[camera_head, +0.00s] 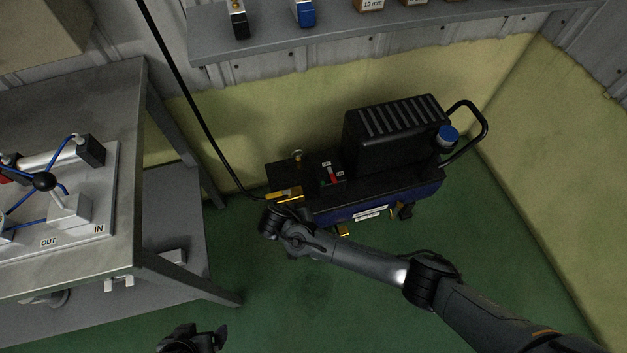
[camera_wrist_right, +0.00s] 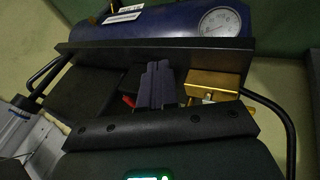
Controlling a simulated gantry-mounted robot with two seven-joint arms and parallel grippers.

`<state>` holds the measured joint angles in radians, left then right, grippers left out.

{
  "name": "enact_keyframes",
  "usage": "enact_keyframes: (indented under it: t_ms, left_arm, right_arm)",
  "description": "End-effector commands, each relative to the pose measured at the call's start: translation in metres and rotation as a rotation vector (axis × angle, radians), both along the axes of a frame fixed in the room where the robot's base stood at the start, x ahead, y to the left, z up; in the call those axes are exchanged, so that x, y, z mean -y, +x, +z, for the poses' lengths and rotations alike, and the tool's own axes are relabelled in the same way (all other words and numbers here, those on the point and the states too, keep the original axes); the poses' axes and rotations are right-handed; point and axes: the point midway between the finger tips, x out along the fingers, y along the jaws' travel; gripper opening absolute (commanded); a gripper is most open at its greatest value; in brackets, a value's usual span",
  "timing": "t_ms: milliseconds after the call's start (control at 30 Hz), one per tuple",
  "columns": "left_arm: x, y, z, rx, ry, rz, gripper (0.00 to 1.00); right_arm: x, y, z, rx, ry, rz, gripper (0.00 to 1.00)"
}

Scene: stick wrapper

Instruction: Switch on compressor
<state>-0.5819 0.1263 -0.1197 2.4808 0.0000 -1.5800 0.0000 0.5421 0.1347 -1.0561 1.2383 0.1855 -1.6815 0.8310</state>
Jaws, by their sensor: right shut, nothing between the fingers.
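The compressor (camera_head: 395,140) stands on the floor, with a black ribbed motor cover and a blue tank (camera_head: 370,208). Its red switch (camera_head: 332,173) sits between small white labels on the black top plate. In the right wrist view, a bit of the red switch (camera_wrist_right: 128,101) shows just left of my right gripper (camera_wrist_right: 157,68), whose fingers are shut and empty. They partly hide the switch area; whether they touch it I cannot tell. In the head view my right wrist is in front of the compressor's left end. My left gripper (camera_head: 192,340) is at the bottom edge, its fingers unclear.
A brass fitting (camera_wrist_right: 214,84) is right of my right fingers, and a round gauge (camera_wrist_right: 219,22) is beyond. A black hose (camera_head: 190,95) runs down to the compressor's left end. A grey workbench (camera_head: 120,90) stands left, a shelf (camera_head: 420,22) behind. Green floor is clear in front.

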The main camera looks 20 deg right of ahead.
Motion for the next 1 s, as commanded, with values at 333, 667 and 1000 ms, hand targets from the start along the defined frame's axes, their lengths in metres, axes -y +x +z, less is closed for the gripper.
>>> enact_keyframes:
  t_ms: [333,667,1000]
  left_arm:
    - [0.003,0.002,0.021,0.005,-0.012,0.008,0.93]
    - [0.003,0.001,0.021,0.001,-0.011,0.007,0.93]
    - [0.0,0.001,0.009,0.001,0.0,0.0,0.93]
  right_arm:
    - [-0.002,0.061,0.086,0.132,-0.008,0.012,0.0]
    - [-0.002,0.064,0.09,0.138,-0.007,0.012,0.0]
    - [0.006,0.069,0.074,0.137,-0.007,0.01,0.0]
